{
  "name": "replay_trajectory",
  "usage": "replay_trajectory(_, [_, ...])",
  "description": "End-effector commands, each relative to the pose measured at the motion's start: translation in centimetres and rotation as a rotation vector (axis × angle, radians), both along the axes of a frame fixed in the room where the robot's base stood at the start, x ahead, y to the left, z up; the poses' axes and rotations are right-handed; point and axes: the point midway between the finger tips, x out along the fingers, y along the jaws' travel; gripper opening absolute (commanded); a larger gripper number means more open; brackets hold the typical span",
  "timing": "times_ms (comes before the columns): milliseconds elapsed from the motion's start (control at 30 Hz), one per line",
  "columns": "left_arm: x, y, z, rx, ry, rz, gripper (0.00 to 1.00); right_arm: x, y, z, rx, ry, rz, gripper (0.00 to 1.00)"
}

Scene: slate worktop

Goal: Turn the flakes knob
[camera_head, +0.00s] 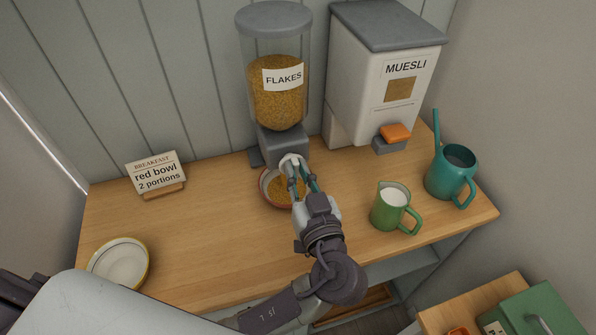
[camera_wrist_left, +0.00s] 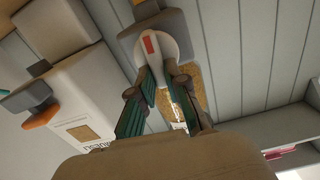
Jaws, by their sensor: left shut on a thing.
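The flakes dispenser (camera_head: 279,95) stands at the back of the worktop, a clear cylinder of flakes on a grey base. Its white knob (camera_head: 289,159) is on the front of the base, partly hidden by my left gripper (camera_head: 298,172). In the left wrist view the knob (camera_wrist_left: 152,47) has a red mark, and the fingers of my left gripper (camera_wrist_left: 155,80) are closed on its white handle. A bowl with a reddish outside (camera_head: 267,190) sits below the knob with flakes (camera_head: 283,191) in it, partly covered by the gripper. My right gripper is not in view.
A card (camera_head: 156,174) reads "red bowl, 2 portions". A muesli dispenser (camera_head: 378,80) with an orange lever (camera_head: 396,132) stands right of the flakes. A green milk jug (camera_head: 388,208) and a teal watering can (camera_head: 447,180) are at right. A yellow-rimmed plate or bowl (camera_head: 120,260) is front left.

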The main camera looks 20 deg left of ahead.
Motion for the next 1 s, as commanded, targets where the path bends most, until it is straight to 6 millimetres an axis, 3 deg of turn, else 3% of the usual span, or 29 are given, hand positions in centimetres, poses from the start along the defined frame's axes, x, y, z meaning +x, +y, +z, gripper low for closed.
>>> replay_trajectory(367, [0.2,-0.2,0.0,0.171,0.118,0.001,0.00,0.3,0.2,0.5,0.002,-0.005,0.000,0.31])
replay_trajectory(1000, [0.6,-0.9,-0.3,0.675,0.457,0.001,0.00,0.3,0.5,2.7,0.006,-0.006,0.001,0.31])
